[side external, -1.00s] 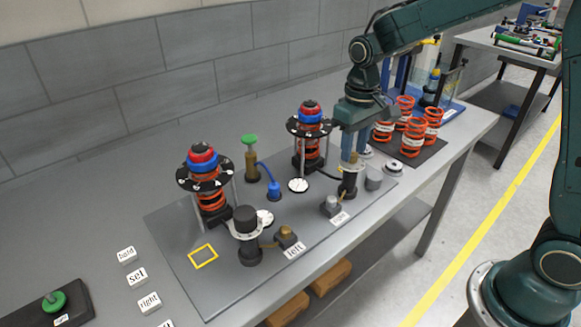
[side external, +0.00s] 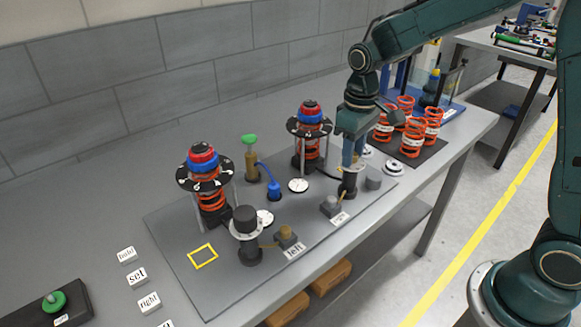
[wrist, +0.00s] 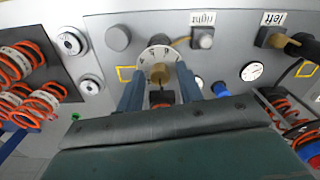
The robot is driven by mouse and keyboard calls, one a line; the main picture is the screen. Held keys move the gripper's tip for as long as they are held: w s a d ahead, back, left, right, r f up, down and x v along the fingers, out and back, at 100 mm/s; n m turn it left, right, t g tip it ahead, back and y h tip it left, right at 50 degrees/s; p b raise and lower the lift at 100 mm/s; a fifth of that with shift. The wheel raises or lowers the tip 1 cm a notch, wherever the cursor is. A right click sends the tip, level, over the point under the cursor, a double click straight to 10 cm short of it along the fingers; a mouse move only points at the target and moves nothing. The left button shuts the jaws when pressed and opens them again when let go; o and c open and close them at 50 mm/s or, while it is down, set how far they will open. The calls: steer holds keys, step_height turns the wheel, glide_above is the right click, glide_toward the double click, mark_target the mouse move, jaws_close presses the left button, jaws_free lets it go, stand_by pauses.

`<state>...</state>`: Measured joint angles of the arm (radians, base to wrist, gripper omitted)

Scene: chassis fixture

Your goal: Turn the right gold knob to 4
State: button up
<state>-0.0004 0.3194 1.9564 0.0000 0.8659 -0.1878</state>
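The right gold knob (wrist: 158,75) sits on a white numbered dial (wrist: 157,56) in the wrist view. The dial's figures are too small to read surely. My gripper (wrist: 159,76) is open, with one finger on each side of the knob and a visible gap on both sides. In the side external view my gripper (side external: 351,160) points down over the dark right post (side external: 347,188), and the fingers hide the knob.
The left post has a black cap (side external: 245,219) and white dial. Two spring towers (side external: 204,180) (side external: 310,132) stand behind. A green-topped valve (side external: 250,158), a blue fitting (side external: 274,190) and a round gauge (side external: 298,185) lie between. Several orange springs (side external: 411,137) stand on a dark mat to the right.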

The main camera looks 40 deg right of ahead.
steer(key=n, duration=0.6)
steer(key=shift+n, duration=0.3)
steer(key=n, duration=0.7)
steer(key=shift+n, duration=1.3)
steer(key=n, duration=0.9)
steer(key=shift+c, duration=0.3)
jaws_close()
